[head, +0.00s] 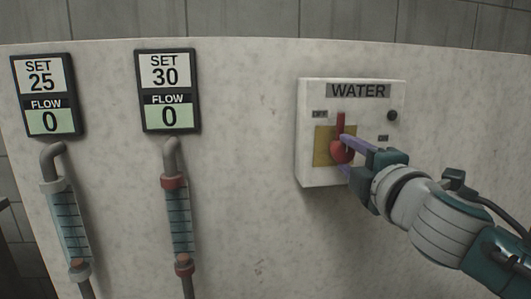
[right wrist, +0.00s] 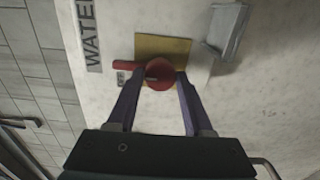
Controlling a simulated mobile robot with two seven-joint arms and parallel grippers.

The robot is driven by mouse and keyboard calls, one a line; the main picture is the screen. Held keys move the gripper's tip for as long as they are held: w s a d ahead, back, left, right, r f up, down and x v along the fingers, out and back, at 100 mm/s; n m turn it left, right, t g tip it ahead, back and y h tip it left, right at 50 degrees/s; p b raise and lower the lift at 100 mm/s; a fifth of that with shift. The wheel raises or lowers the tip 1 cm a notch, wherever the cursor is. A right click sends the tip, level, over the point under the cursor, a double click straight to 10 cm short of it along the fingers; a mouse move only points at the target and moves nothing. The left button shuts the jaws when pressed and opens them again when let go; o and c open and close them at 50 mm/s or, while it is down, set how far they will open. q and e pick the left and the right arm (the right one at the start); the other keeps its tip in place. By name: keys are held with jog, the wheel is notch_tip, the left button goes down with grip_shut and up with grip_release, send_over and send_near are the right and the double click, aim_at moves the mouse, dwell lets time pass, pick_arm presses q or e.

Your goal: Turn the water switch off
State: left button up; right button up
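The water switch box (head: 308,150) is a pale box with a WATER label, mounted on the panel. Its red switch (head: 341,124) has a round hub and a handle pointing straight up, over a yellow plate (head: 321,157). An OFF label is at its upper left, an ON label at its right. My right gripper (head: 344,153) reaches in from the right with purple fingers on either side of the red hub. In the right wrist view the red hub (right wrist: 160,75) sits between the fingertips (right wrist: 160,80); whether they press on it is unclear. My left gripper is out of view.
Two displays on the left, SET 25 (head: 47,95) and SET 30 (head: 168,91), both read FLOW 0. Tubes (head: 68,222) and (head: 179,220) hang below them. A dark round knob (head: 392,115) is on the box's right. The panel between tubes and box is bare.

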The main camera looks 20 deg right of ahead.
jog(key=o, duration=0.4)
jog(key=shift+s, duration=0.1)
jog(key=v, duration=0.9)
jog(key=shift+s+a, duration=0.15)
jog(key=shift+s, duration=0.2)
